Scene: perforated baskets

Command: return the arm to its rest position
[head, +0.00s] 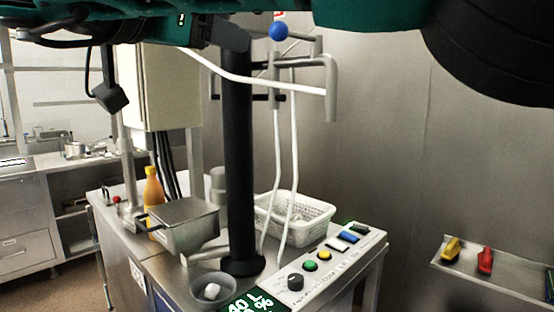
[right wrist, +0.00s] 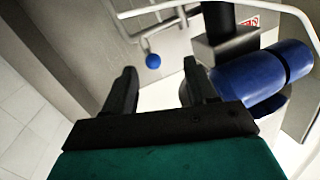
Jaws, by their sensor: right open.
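My right gripper (right wrist: 159,68) is open in the right wrist view. Its two black fingers stand apart with nothing held between them. A blue ball on the machine's handle shows beyond the gap, apart from the fingers. In the head view my right arm crosses the top edge in green and black. The right gripper (head: 218,36) is at upper left there, near the top of the black column, and its fingers are hard to make out. My left gripper is not seen.
The black column (head: 238,160) rises from a steel counter beside a white perforated basket (head: 304,222). The blue ball (head: 278,31) and a bent handle (head: 331,88) stand close to my arm. A blue cylinder (right wrist: 262,80) is right of the fingers.

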